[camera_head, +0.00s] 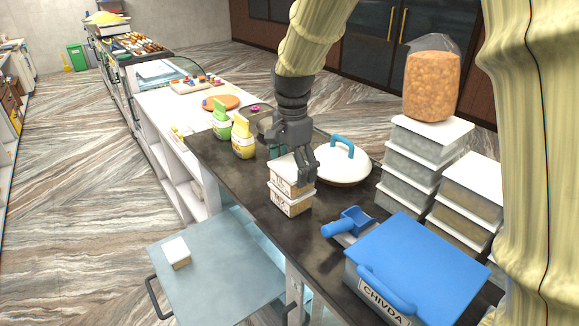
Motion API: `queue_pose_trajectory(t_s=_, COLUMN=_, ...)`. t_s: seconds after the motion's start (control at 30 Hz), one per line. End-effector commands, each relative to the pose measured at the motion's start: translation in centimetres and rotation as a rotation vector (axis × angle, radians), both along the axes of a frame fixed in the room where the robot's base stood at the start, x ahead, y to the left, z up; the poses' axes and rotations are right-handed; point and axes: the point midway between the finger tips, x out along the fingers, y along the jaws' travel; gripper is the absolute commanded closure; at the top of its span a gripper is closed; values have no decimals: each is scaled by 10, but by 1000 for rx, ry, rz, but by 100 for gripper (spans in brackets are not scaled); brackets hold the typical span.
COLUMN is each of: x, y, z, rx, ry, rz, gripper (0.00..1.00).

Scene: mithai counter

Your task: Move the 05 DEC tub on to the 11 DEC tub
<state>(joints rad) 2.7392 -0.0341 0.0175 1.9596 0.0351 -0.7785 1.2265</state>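Two small white-lidded tubs stand stacked on the dark counter. The upper tub (284,181) sits on, or just above, the lower tub (290,203). Both have dark print on the front, too small to read as dates. My gripper (292,166) points down at the upper tub. One finger shows at the tub's right side; the other is mostly hidden behind it. I cannot tell whether the fingers press on the tub. Another small white-lidded tub (176,252) stands alone on the grey-blue trolley top (215,285), its label not readable.
A round white lid with a blue handle (342,163) lies close behind the tubs. A blue scoop (348,222) and the blue-lidded CHIVDA box (418,268) are to the right. Stacked clear containers (410,165) stand beyond.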

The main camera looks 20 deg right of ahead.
Motion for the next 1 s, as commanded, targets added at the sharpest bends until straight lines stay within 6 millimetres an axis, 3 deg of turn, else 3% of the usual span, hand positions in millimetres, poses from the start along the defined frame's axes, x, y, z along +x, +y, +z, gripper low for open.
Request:
queue_pose_trajectory(t_s=0.07, x=0, y=0, z=0, rx=0, ry=0, rz=0, gripper=0)
queue_pose_trajectory(t_s=0.43, x=0, y=0, z=1, rx=0, ry=0, rz=0, gripper=0)
queue_pose_trajectory(t_s=0.63, x=1, y=0, z=12, rx=0, ry=-2, rz=0, gripper=0)
queue_pose_trajectory(t_s=1.0, x=1, y=0, z=73, rx=-2, ry=-4, rz=0, gripper=0)
